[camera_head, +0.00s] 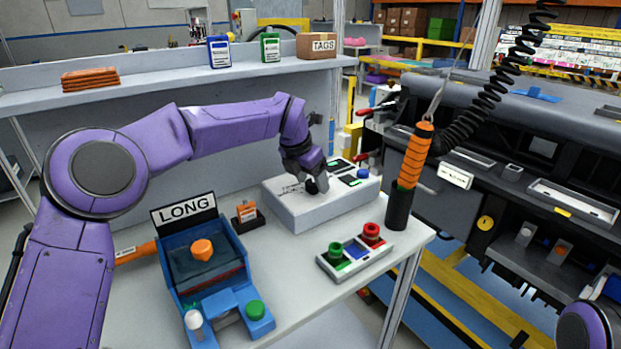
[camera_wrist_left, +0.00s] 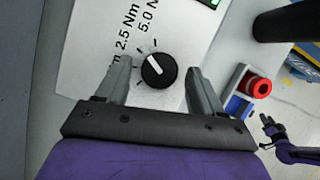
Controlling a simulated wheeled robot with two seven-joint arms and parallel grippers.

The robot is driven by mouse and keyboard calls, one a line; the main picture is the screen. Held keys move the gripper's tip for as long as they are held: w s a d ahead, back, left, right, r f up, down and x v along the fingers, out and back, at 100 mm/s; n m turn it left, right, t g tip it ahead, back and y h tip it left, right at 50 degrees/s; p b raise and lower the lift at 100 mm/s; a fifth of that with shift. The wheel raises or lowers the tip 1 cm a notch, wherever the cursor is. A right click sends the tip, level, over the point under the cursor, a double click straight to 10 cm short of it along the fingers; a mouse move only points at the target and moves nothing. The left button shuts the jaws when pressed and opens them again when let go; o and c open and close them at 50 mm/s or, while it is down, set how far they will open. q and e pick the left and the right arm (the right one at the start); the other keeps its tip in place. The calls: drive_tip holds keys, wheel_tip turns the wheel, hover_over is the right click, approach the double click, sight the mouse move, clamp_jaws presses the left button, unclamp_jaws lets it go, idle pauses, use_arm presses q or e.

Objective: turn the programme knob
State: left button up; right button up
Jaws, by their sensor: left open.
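The programme knob (camera_wrist_left: 159,71) is a round black knob with a white pointer line, on a light panel with tick marks. Its pointer is directed to the upper left in the left wrist view, near the printed "2.5 Nm" and "5.0 N" labels. The knob belongs to the white control box (camera_head: 290,211) on the bench. My left gripper (camera_wrist_left: 159,64) is open, with one finger on each side of the knob and visible gaps between. In the head view, the left gripper (camera_head: 308,186) reaches down over the box. My right gripper (camera_wrist_left: 270,128) shows small at the right of the wrist view.
A button panel (camera_head: 342,266) with green and red buttons stands in front of the box. A black holder (camera_head: 398,208) with an orange-handled tool stands to its right. The blue "LONG" fixture (camera_head: 170,262) is at the left front. A shelf (camera_head: 150,88) runs behind.

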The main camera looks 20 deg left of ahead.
use_arm(q)
drive_tip(key=shift+w+f, duration=0.1)
drive_tip(key=c, duration=1)
drive_tip(key=shift+d+f+n+b, duration=0.1)
drive_tip(key=shift+f+n+b, duration=0.05)
drive_tip(key=shift+n+b, duration=0.2)
drive_tip(key=shift+n+y+b, duration=0.3)
drive_tip(key=shift+n+y, duration=0.2)
drive_tip(key=shift+n, duration=0.35)
drive_tip(key=o, duration=1)
drive_tip(key=d+v, duration=0.1)
drive_tip(key=v, duration=0.9)
drive_tip(key=shift+a+r, duration=0.3)
drive_tip(key=shift+a, duration=0.2)
